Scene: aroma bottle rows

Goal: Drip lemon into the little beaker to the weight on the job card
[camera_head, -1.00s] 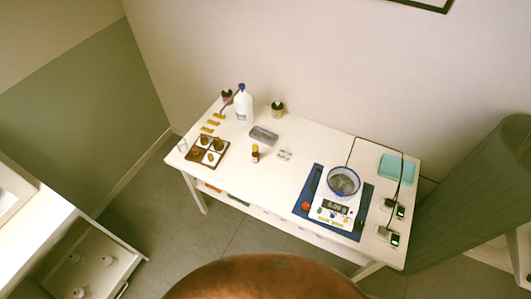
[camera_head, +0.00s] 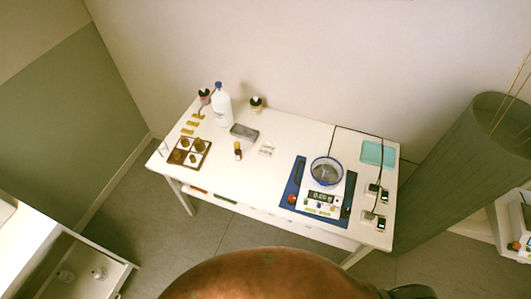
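A white scale (camera_head: 322,208) stands on a blue mat (camera_head: 289,194) at the right of the white table; its display (camera_head: 319,195) appears to read 0.00 g. A round blue-rimmed shield (camera_head: 326,172) surrounds its grey pan; I cannot make out a beaker inside. A small clear glass thing (camera_head: 163,148) stands at the table's left edge, possibly a beaker. A small amber bottle (camera_head: 238,151) with a yellowish cap stands mid-table. A white card-like item (camera_head: 266,150) lies right of it, its marks unreadable. I cannot tell which bottle holds lemon. Neither gripper is in view.
A brown-and-white tray (camera_head: 189,153) holds several brown round items. Behind are yellow strips (camera_head: 190,126), a large blue-capped bottle (camera_head: 222,106), two dark-capped bottles (camera_head: 256,105) (camera_head: 205,97) and a grey box (camera_head: 244,132). A teal pad (camera_head: 378,153), small devices and cables occupy the right end.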

